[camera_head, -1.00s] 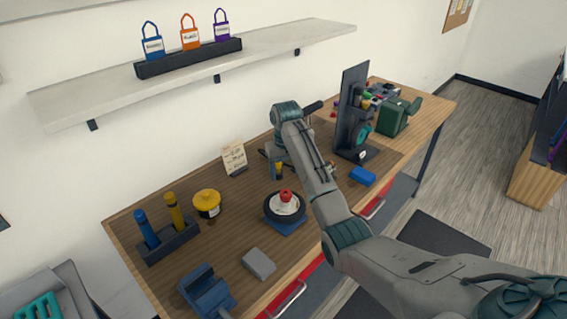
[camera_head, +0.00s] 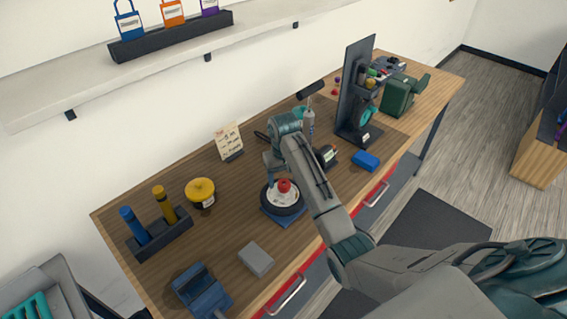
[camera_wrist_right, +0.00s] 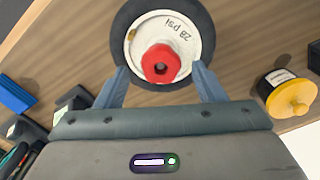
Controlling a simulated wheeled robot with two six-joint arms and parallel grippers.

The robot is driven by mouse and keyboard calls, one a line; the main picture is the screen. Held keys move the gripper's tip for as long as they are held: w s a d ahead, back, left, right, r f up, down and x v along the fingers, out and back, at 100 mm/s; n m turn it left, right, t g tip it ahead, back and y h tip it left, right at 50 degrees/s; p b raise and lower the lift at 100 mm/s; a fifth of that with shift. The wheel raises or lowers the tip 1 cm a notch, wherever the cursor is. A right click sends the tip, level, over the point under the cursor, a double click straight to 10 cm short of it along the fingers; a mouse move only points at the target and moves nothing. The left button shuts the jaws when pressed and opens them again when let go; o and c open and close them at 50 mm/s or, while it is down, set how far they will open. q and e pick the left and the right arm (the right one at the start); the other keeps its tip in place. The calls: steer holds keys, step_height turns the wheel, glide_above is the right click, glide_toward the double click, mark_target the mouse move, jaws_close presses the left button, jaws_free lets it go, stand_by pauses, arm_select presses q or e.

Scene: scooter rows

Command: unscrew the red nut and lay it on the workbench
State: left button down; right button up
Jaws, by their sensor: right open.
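The red nut (camera_head: 284,185) sits at the centre of a small wheel with a white hub and black tyre (camera_head: 298,208), which lies on a blue stand (camera_head: 277,218) on the wooden workbench (camera_head: 225,235). My right gripper (camera_head: 270,166) is just behind and above the wheel, pointing down. In the right wrist view, the nut (camera_wrist_right: 161,63) shows just ahead of and between the two open fingers (camera_wrist_right: 160,82), with nothing held. The fingers look apart from the nut. The hub there reads "28 PSI". My left gripper is not in view.
A yellow-lidded pot (camera_head: 200,190) and a holder with blue and yellow cylinders (camera_head: 160,237) stand left. A grey block (camera_head: 256,259) and blue vise-like object (camera_head: 200,291) are near the front. A blue block (camera_head: 366,160) and dark stand (camera_head: 355,100) are right. Bare bench lies left of the wheel.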

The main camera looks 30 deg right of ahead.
steer(key=shift+s+a+f, duration=0.1)
steer(key=shift+s+a, duration=0.05)
steer(key=shift+s, duration=0.1)
steer(key=shift+w, duration=0.1)
steer(key=c, duration=1.1)
steer(key=shift+o, duration=0.2)
steer(key=n, duration=0.4)
steer(key=shift+n, duration=0.4)
steer(key=n, duration=0.6)
steer(key=shift+n, duration=0.3)
steer(key=n, duration=1)
steer(key=shift+r, duration=0.2)
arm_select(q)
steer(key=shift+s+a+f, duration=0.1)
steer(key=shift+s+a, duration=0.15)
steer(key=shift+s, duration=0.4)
